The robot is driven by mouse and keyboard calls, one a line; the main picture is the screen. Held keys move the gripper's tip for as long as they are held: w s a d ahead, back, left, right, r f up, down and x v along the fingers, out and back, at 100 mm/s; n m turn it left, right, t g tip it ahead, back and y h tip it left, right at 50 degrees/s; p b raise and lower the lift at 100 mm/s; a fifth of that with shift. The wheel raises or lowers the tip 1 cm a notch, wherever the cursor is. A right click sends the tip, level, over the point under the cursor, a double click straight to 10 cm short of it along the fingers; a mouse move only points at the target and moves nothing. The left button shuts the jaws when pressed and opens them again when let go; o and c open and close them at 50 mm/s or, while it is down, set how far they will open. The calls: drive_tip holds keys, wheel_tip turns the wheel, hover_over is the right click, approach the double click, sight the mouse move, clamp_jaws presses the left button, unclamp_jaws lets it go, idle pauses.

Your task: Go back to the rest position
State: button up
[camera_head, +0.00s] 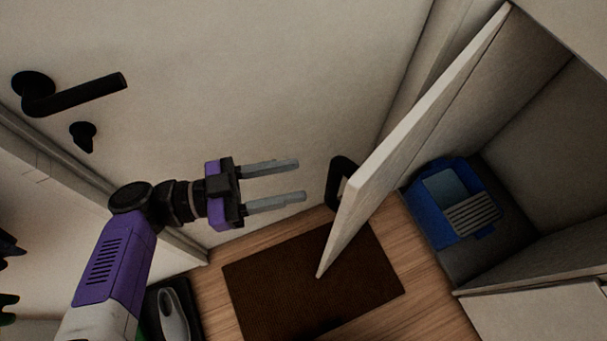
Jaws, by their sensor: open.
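My gripper (302,180) is near the middle of the head view, at the end of my purple and white arm. Its two grey fingers point right and are apart, with nothing between them. It is in front of a pale door and to the left of an open cabinet door (408,135). The cabinet door's black handle (338,182) is to the right of the fingertips, and a gap shows between them in the picture.
The cabinet at right holds a blue bin (428,212) with a grey ridged part. A black lever handle (75,96) is on the pale door (250,70). A dark brown mat (275,285) lies on the wooden floor. A dark object with a grey top (173,315) is at bottom left.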

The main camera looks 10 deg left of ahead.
drive_tip(key=shift+a, duration=0.15)
idle(0.4)
drive_tip(key=s+d+f+n+t+y+p, duration=0.1)
drive_tip(key=s+d+f+n+t+y, duration=0.2)
drive_tip(key=s, duration=0.4)
drive_tip(key=s+d+f+n+t+y+p, duration=0.1)
drive_tip(key=s+d+t+y, duration=0.1)
drive_tip(key=s+d+y, duration=0.3)
drive_tip(key=s+d+f+n+t+p, duration=0.2)
drive_tip(key=s+d+f, duration=0.1)
drive_tip(key=s, duration=0.5)
drive_tip(key=d+r+n+y+p, duration=0.2)
drive_tip(key=d+r+n+y, duration=0.5)
drive_tip(key=d, duration=1)
wheel_tip(320, 180, up, 4)
drive_tip(key=shift+s+f+t+y, duration=0.1)
drive_tip(key=shift+s+t+y, duration=0.3)
drive_tip(key=shift+y, duration=0.4)
